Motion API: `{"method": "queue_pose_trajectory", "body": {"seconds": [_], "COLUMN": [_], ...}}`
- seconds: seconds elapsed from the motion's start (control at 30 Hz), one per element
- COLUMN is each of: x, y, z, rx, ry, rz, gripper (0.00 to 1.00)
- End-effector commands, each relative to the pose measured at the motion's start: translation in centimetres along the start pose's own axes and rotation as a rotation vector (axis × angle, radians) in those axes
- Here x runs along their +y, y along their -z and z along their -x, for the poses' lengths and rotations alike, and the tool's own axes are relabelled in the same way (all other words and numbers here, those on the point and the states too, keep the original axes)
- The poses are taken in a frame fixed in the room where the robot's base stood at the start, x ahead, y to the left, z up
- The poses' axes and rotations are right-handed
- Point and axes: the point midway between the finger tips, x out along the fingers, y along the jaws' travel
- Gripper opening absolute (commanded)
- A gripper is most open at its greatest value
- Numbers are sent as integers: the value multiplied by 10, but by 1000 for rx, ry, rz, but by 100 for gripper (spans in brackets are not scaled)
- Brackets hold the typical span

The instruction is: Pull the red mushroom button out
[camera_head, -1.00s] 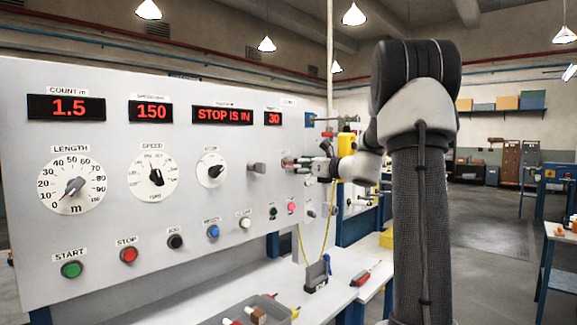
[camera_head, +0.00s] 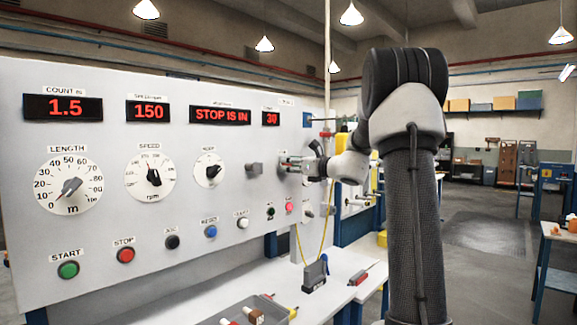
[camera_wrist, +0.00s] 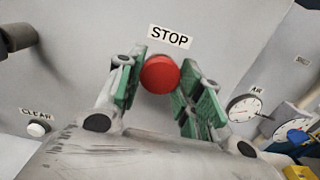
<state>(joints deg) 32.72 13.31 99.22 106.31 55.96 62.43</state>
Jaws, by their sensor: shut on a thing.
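The red mushroom button (camera_wrist: 160,74) sits on the grey panel under a STOP label (camera_wrist: 170,37) in the wrist view. My gripper (camera_wrist: 160,84) has its green-padded fingers on either side of the button and is shut on it. In the head view my gripper (camera_head: 287,163) is at the right part of the panel, and it hides the button there. A red display (camera_head: 221,115) on the panel reads STOP IS IN.
A grey knob (camera_head: 254,169) sticks out just left of my gripper. Small green (camera_head: 270,212) and pink (camera_head: 289,208) buttons lie below it. A separate flat red STOP button (camera_head: 126,255) is at lower left. A yellow cable (camera_head: 300,245) hangs below.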

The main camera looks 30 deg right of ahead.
Motion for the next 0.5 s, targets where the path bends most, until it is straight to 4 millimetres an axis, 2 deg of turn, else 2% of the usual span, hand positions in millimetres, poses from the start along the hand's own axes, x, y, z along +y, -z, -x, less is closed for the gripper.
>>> {"method": "queue_pose_trajectory", "body": {"seconds": [0.1,0.13,0.23,0.5], "x": [0,0,0,0], "y": [0,0,0,0], "z": [4,3,3,3], "rx": [1,1,1,0], "ry": [0,0,0,0], "rz": [0,0,0,0], "gripper": [0,42,60,61]}}
